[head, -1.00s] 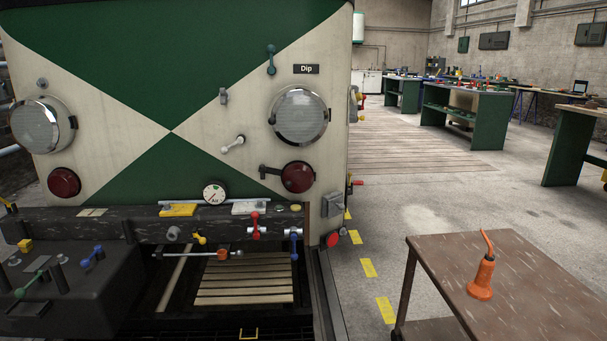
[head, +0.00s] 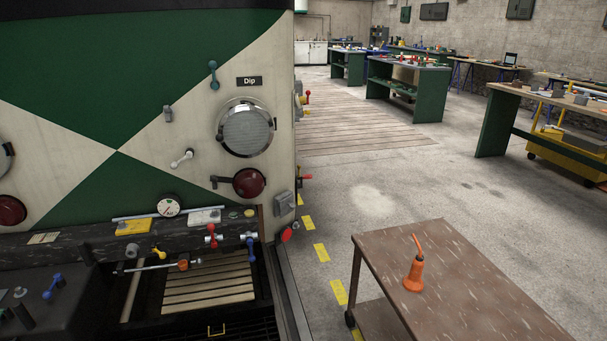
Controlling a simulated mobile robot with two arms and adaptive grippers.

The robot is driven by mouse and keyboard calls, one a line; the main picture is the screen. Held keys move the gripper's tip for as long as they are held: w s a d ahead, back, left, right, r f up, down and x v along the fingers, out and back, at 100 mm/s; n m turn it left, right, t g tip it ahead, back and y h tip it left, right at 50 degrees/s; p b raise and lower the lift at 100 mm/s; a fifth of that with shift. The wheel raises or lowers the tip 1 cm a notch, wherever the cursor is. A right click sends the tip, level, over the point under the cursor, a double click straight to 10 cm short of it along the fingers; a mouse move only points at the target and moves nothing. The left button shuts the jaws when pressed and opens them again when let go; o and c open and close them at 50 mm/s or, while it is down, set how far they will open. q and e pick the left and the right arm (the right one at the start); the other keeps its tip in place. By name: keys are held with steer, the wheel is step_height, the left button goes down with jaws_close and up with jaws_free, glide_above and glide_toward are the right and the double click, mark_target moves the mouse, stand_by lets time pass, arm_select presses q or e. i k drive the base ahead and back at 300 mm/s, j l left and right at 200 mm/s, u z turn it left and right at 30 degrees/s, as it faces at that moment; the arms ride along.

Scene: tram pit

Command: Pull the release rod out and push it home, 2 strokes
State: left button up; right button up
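A thin metal rod with an orange collar (head: 183,265) lies roughly level below the tram's front beam, above the wooden slats. It may be the release rod, but no label confirms this. Its left end reaches toward the black block at the lower left. I cannot tell how far out it is. Neither of my grippers is in view.
The tram's green and cream front (head: 75,75) fills the left. Red and blue valve handles (head: 212,236) sit just above the rod's right. A brown trolley (head: 450,275) carries an orange oil can (head: 414,270).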

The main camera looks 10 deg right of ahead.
mark_target(200, 261)
steer(key=i+j+u, duration=0.1)
steer(key=i+j, duration=0.15)
steer(key=i, duration=0.4)
steer(key=i+j+u, duration=0.1)
steer(key=i, duration=0.55)
steer(key=i+j+u, duration=0.1)
steer(key=i, duration=0.6)
steer(key=k+j, duration=0.05)
steer(key=j, duration=0.05)
